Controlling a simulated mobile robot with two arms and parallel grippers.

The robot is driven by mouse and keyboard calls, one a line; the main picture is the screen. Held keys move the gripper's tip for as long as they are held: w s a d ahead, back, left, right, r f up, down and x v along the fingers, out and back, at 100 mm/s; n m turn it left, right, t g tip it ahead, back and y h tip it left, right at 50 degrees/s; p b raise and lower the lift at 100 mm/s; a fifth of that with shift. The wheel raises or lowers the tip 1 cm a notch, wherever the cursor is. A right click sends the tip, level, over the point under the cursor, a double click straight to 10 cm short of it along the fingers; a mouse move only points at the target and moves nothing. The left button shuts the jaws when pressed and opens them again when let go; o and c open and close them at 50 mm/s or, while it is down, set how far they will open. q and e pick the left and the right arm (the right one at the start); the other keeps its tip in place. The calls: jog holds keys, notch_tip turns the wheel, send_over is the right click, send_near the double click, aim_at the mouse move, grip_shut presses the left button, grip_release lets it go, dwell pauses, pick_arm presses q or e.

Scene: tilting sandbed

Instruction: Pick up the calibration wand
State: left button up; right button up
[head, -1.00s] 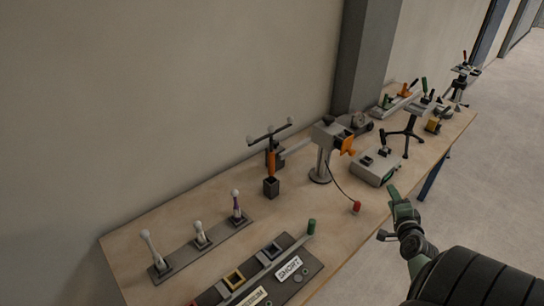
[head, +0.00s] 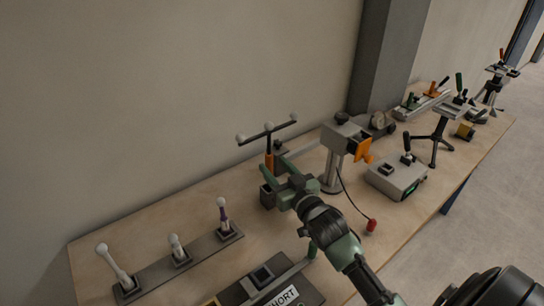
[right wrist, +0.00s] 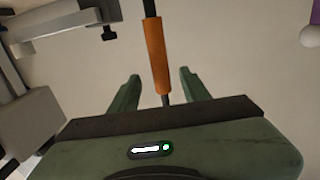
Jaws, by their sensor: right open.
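The calibration wand (head: 268,142) stands upright in a dark square holder (head: 266,195) on the table. It has a dark crossbar with white balls and an orange grip, partly hidden by my gripper in the head view. My right gripper (head: 274,166) is open at the orange grip. In the right wrist view, the wand's orange grip (right wrist: 155,55) shows between the two spread green fingers of my right gripper (right wrist: 160,75), with no clear contact on either side. My left gripper is not in view.
A grey post device (head: 337,150) with an orange part stands close right of the wand. A grey box (head: 397,178) and a red-ended cable (head: 371,225) lie further right. White-balled wands (head: 118,268) stand in a rack at the front left. The wall is behind.

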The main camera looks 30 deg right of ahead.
jog(key=w+p, duration=0.1)
jog(key=w, duration=0.5)
jog(key=shift+w+f, duration=0.15)
jog(key=shift+w, duration=0.15)
grip_shut()
